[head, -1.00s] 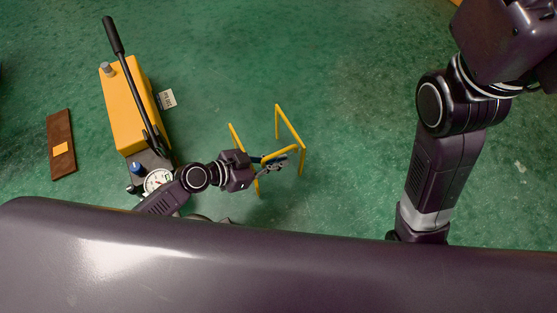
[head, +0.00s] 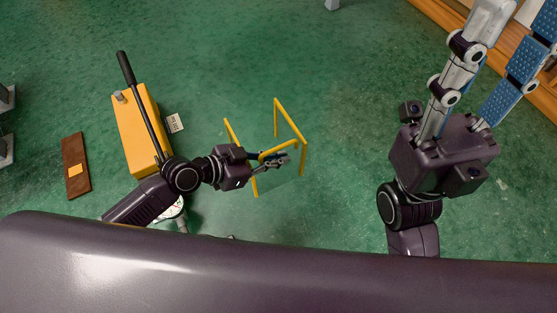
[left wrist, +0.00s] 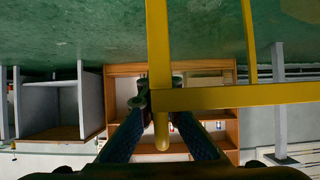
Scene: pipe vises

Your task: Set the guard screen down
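The guard screen (head: 290,122) is a yellow bar frame in the middle of the head view, over the green floor. Whether its lower ends touch the floor cannot be told. My left gripper (head: 276,160) reaches it from the left, its fingers closed at a yellow bar. In the left wrist view, yellow bars of the guard screen (left wrist: 158,45) cross in front of the blue-padded fingers (left wrist: 160,108), which converge on the upright bar. My right gripper (head: 500,55) is at the upper right, its fingers spread apart and empty.
A yellow pump unit (head: 137,130) with a black lever stands left of my left gripper. A brown board (head: 75,165) lies at the far left and a small white card (head: 175,123) beside the pump. A wooden shelf edge (head: 450,20) is at the upper right. Floor beyond the screen is clear.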

